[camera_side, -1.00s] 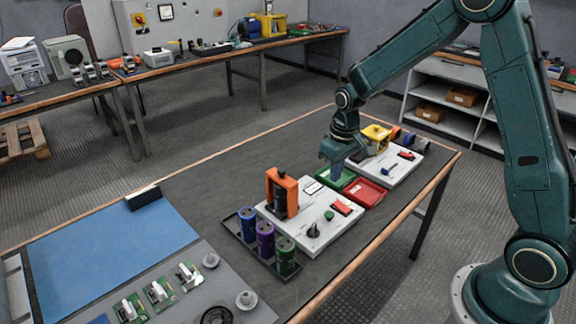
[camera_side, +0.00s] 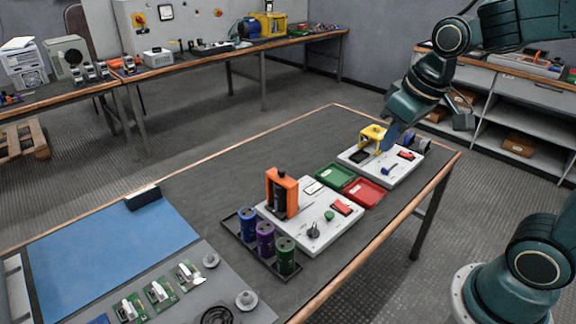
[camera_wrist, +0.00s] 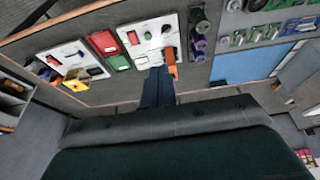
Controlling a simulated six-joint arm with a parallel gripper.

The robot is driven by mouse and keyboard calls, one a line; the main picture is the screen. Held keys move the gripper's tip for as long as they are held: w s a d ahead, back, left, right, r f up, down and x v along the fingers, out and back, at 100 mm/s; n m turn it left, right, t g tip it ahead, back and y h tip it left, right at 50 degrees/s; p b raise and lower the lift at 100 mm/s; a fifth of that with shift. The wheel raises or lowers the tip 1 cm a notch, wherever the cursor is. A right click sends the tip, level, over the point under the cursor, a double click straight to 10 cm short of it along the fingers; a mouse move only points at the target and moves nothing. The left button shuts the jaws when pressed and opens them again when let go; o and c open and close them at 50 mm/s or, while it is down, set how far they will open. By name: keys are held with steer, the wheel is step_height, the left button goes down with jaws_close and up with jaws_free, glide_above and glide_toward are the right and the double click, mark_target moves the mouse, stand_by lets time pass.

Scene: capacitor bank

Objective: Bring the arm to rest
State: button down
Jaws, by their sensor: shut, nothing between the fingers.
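My gripper (camera_side: 388,142) is raised above the far end of the workbench in the side view, tilted, with its blue fingers in front of the far white board. In the wrist view the blue fingers (camera_wrist: 158,90) lie together with nothing between them. They overlap the orange frame (camera_wrist: 170,68) in that picture, but stand well apart from it in the side view. My arm bends high at the right of the side view, and its top is cut off by the picture edge.
On the bench are a near white board (camera_side: 318,235) with an orange frame (camera_side: 282,193), green (camera_side: 335,177) and red (camera_side: 366,193) trays, a far white board (camera_side: 400,172) with a yellow frame (camera_side: 372,136), and a rack of capacitors (camera_side: 245,240). A blue mat (camera_side: 110,260) is clear.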

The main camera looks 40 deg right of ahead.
steer(key=s+a+r+t, duration=0.1)
steer(key=s+r, duration=0.1)
steer(key=s, duration=0.8)
steer(key=shift+s+a+t, duration=0.25)
steer(key=shift+s+t, duration=0.05)
steer(key=shift+t, duration=0.1)
